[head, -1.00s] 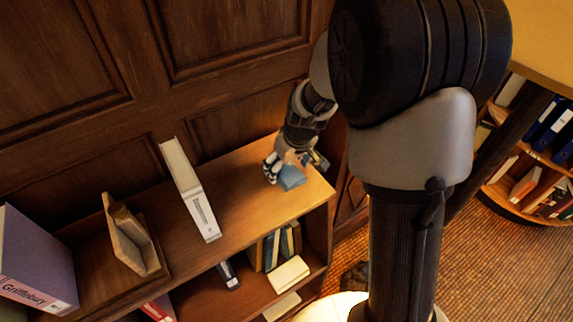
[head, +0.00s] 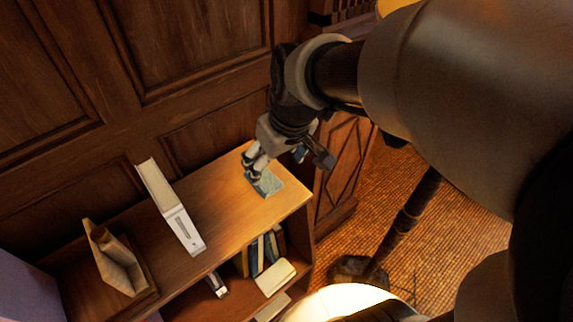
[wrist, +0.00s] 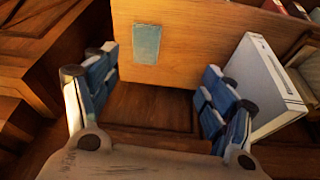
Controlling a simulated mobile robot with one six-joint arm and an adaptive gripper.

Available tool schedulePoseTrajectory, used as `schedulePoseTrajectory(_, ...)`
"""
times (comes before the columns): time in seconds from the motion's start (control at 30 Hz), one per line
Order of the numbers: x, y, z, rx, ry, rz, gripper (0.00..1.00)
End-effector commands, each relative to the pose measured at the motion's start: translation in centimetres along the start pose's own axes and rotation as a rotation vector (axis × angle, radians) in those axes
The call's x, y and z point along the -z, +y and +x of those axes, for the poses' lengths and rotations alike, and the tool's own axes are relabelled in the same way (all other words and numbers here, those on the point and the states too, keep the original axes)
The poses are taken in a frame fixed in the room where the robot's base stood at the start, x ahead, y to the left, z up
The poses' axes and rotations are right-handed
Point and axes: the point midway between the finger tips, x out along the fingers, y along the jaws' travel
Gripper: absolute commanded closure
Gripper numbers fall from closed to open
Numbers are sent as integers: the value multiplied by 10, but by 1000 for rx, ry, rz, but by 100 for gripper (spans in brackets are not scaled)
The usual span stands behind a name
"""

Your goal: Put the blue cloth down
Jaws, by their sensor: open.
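The blue cloth (head: 266,184) lies flat as a small pale blue square on the wooden top of a low bookcase (head: 225,200), near its right end. It also shows in the wrist view (wrist: 147,44), lying ahead of my fingertips and not between them. My gripper (head: 275,158) is just above and behind the cloth in the head view, with its fingers partly overlapping the cloth's upper edge there. In the wrist view my gripper (wrist: 160,64) has its two blue-grey fingers spread wide apart, with nothing between them.
A tan folded object (head: 117,260) stands farther left. Several books (head: 264,250) fill the shelf below. A panelled wall (head: 60,90) rises behind.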

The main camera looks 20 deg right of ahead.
Motion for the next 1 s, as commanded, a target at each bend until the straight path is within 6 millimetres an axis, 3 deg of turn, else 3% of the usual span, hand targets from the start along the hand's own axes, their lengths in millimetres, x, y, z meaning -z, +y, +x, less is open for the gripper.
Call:
schedulePoseTrajectory(0.03,-17,-7,-21,-11,19,18,24)
schedulePoseTrajectory(0.13,-51,-17,-48,-31,35,70,24)
schedulePoseTrajectory(0.3,-102,-28,-71,-60,58,147,24)
schedulePoseTrajectory(0.4,-120,-30,-76,-71,68,177,24)
schedulePoseTrajectory(0.6,-132,-31,-79,-79,72,200,24)
schedulePoseTrajectory(1.0,-128,-30,-80,-73,69,232,20)
